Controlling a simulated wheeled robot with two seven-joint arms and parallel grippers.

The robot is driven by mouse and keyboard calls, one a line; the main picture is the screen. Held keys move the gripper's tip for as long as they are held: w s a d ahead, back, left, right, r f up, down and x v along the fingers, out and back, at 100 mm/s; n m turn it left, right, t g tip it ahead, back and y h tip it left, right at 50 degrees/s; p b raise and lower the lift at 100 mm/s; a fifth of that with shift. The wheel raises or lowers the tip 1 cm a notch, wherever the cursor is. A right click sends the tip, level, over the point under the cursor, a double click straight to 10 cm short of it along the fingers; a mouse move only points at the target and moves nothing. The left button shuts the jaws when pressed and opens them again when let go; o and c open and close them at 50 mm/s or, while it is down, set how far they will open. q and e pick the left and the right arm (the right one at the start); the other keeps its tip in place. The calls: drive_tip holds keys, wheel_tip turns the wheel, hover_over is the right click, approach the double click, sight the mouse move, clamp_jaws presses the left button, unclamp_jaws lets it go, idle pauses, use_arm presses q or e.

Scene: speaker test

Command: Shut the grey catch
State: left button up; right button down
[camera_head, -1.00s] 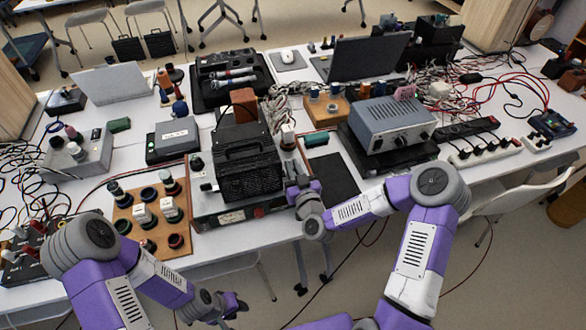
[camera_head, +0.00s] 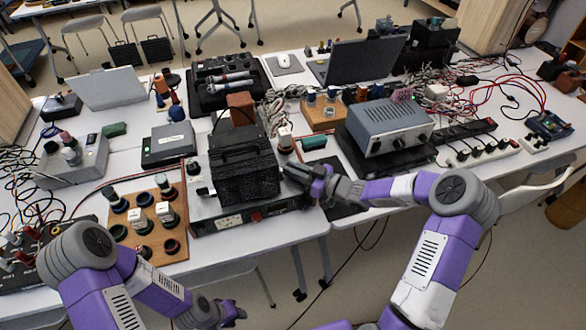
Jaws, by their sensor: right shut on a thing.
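A black ribbed box with a top handle (camera_head: 245,165) stands on a grey device (camera_head: 265,210) at the table's front edge. My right gripper (camera_head: 291,174) is at the box's right side, over the device's right end. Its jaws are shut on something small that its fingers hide. I cannot make out the grey catch clearly; a small pale fitting (camera_head: 205,191) shows at the box's left side. My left gripper (camera_head: 238,312) is low in front of the table, away from everything; its jaws are too small to judge.
A wooden board with several knobs and sockets (camera_head: 183,247) lies left of the device. A blue-grey instrument (camera_head: 388,125) stands on a black base to the right. A black mat (camera_head: 335,208) lies partly under my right arm. Cables tangle behind.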

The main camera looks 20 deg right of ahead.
drive_tip(key=shift+w+d+r+n+g+y, duration=0.1)
drive_tip(key=shift+w+n+g+y, duration=0.1)
drive_tip(key=shift+n+g+y, duration=0.65)
drive_tip(key=n+g+y, duration=0.1)
drive_tip(key=n+g, duration=0.1)
drive_tip(key=shift+w+g+p, duration=0.1)
drive_tip(key=shift+g+p, duration=0.2)
drive_tip(key=shift+g, duration=0.05)
drive_tip(key=n+g+y, duration=0.1)
drive_tip(key=n+g, duration=0.1)
drive_tip(key=g, duration=0.1)
drive_tip(key=shift+w+y+b, duration=0.1)
drive_tip(key=shift+y+b, duration=0.15)
drive_tip(key=shift+b, duration=0.15)
drive_tip(key=shift+w+d+n+g+y+b, duration=0.1)
drive_tip(key=shift+n+g+y+b, duration=0.25)
drive_tip(key=shift+n+g, duration=0.85)
drive_tip(key=shift+g, duration=0.4)
drive_tip(key=c, duration=1.2)
unclamp_jaws()
drive_tip(key=shift+m, duration=0.25)
wheel_tip(320, 180, up, 10)
drive_tip(key=p, duration=0.3)
